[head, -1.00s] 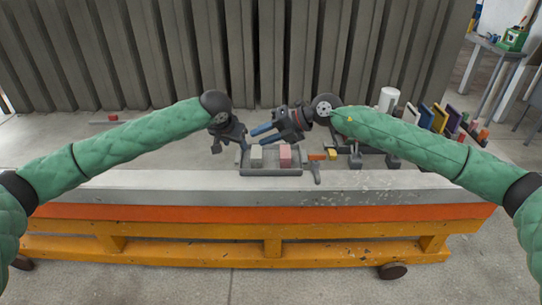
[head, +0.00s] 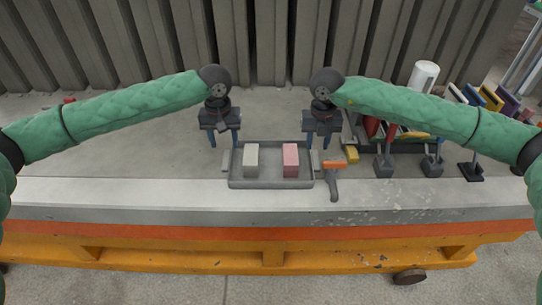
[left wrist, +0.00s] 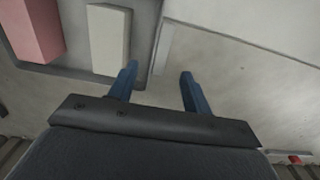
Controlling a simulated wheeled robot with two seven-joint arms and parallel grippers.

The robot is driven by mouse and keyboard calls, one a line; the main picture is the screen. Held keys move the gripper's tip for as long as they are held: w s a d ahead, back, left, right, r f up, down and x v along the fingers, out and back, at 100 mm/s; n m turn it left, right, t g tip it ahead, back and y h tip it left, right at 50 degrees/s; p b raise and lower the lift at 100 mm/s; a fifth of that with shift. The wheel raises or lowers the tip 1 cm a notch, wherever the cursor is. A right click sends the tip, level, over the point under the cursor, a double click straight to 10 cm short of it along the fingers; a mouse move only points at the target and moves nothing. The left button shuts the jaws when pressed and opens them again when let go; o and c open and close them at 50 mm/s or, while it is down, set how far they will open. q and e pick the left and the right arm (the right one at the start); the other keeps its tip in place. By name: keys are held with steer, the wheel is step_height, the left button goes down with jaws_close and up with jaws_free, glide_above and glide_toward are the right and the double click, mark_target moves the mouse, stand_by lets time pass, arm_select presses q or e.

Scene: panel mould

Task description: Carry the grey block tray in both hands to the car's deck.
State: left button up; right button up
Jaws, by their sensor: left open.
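The grey block tray (head: 270,185) sits on the grey bench surface near its front edge. It holds a pale block (head: 251,160) and a pink block (head: 290,160), and has a small tab at each end. My left gripper (head: 224,142) is open and empty, pointing down by the tray's left end. In the left wrist view its blue fingers (left wrist: 158,87) are apart, with the tray (left wrist: 148,50) at upper left. My right gripper (head: 318,142) points down by the tray's right end, fingers apart and empty. I cannot identify a car's deck.
A hammer-like tool with an orange head (head: 334,166) lies just right of the tray. A yellow block (head: 352,155), grey pieces (head: 384,167), a white cylinder (head: 424,76) and coloured panels stand further right. The bench left of the tray is mostly clear.

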mark_target(227, 159)
arm_select(q)
steer(key=shift+s+r, duration=0.3)
steer(key=shift+s, duration=0.2)
arm_select(e)
steer(key=shift+s+r, duration=0.3)
steer(key=shift+s, duration=0.1)
arm_select(q)
steer(key=shift+w+f, duration=0.2)
steer(key=shift+f, duration=0.1)
arm_select(e)
steer(key=shift+w+f, duration=0.2)
steer(key=shift+f, duration=0.05)
arm_select(q)
step_height(227, 159, down, 7)
steer(key=shift+w+r, duration=0.15)
steer(key=shift+r, duration=0.05)
arm_select(e)
step_height(227, 159, down, 7)
steer(key=shift+w+r, duration=0.15)
arm_select(q)
steer(key=shift+f, duration=0.5)
arm_select(e)
steer(key=shift+f, duration=0.5)
arm_select(q)
steer(key=shift+c, duration=0.2)
arm_select(e)
steer(key=shift+c, duration=0.2)
